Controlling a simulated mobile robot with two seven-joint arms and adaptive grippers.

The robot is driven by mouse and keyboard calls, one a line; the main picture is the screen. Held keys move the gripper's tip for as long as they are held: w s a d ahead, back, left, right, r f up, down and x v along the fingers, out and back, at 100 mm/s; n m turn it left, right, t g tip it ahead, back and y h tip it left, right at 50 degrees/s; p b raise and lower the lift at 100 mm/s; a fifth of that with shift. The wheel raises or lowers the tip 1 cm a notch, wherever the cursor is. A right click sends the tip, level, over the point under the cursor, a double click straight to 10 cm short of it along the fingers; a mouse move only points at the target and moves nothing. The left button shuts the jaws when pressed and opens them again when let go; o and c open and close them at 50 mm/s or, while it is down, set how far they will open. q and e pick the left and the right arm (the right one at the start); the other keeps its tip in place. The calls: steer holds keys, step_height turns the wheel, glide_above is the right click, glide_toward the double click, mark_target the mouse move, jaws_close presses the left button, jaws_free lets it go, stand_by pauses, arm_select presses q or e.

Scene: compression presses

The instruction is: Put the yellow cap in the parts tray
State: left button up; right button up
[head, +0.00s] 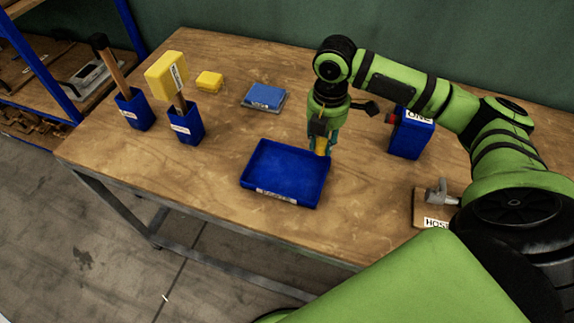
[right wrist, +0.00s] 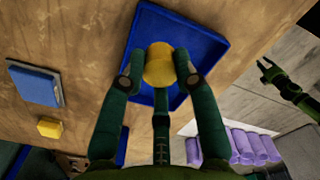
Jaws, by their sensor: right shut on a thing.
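The yellow cap (head: 322,146) is a small round yellow piece; it also shows in the right wrist view (right wrist: 158,64). My right gripper (head: 324,143) is shut on it and holds it from above. The parts tray (head: 284,194) is a shallow blue tray with a label on its front, empty as far as I see. In the head view the cap is at the tray's back right corner; in the right wrist view it overlaps the tray (right wrist: 205,43). My left gripper (right wrist: 268,70) shows only in the right wrist view, its fingers apart and empty.
A blue box marked ONE (head: 408,138) stands right of the tray, and a labelled wooden board (head: 425,207) lies nearer.

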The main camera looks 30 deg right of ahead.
steer(key=p, duration=0.2)
glide_above(287, 174)
step_height(287, 174, down, 4)
steer(key=shift+s+f, duration=0.1)
steer(key=shift+f, duration=0.15)
steer(key=shift+a+f, duration=0.1)
steer(key=shift+f, duration=0.15)
step_height(287, 174, down, 3)
steer(key=shift+f+p, duration=0.15)
steer(key=shift+p, duration=0.2)
steer(key=shift+f, duration=0.3)
steer(key=shift+f, duration=0.1)
steer(key=o, duration=0.8)
step_height(287, 174, up, 12)
steer(key=shift+r+b, duration=0.15)
steer(key=shift+b, duration=0.6)
